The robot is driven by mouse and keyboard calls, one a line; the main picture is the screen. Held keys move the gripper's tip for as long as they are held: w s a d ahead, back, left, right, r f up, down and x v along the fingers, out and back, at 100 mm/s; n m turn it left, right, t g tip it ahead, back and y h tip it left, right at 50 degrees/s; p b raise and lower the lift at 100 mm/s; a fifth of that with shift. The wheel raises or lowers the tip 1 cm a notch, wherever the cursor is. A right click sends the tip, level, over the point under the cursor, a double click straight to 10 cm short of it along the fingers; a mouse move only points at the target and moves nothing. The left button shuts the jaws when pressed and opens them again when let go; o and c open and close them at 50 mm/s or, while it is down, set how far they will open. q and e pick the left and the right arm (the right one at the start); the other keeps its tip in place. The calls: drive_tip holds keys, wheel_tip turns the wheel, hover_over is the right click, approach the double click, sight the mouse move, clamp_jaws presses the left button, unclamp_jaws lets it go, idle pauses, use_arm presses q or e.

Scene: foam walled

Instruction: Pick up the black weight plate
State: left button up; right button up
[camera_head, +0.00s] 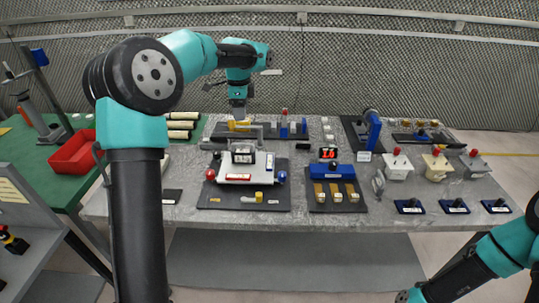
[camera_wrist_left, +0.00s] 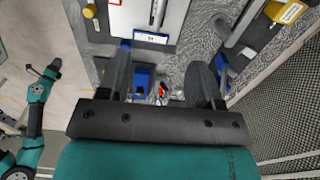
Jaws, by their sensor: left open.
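I cannot pick out the black weight plate with certainty in either view. A small flat black piece (camera_head: 172,196) lies at the table's front left, and a grey round disc (camera_head: 378,182) stands right of the middle. My left gripper (camera_head: 238,112) hangs over the back of the table, above the dark mat with blue and yellow parts. In the left wrist view my left gripper (camera_wrist_left: 157,65) is open, with its two dark fingers apart and nothing seen between them.
A white device with red and blue knobs (camera_head: 240,168) and a blue block unit (camera_head: 332,170) stand on dark mats. Switch boxes (camera_head: 436,166) and small blue bases (camera_head: 409,207) fill the right side. A red bin (camera_head: 72,152) is on the green table at left.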

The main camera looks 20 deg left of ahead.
use_arm(q)
drive_tip(key=shift+a, duration=0.15)
hover_over(243, 151)
wheel_tip(243, 151, down, 12)
drive_tip(key=shift+w+f, duration=0.1)
drive_tip(key=shift+w, duration=0.05)
idle(0.5)
drive_tip(key=shift+f, duration=2.6)
clamp_jaws()
drive_tip(key=shift+r, duration=0.1)
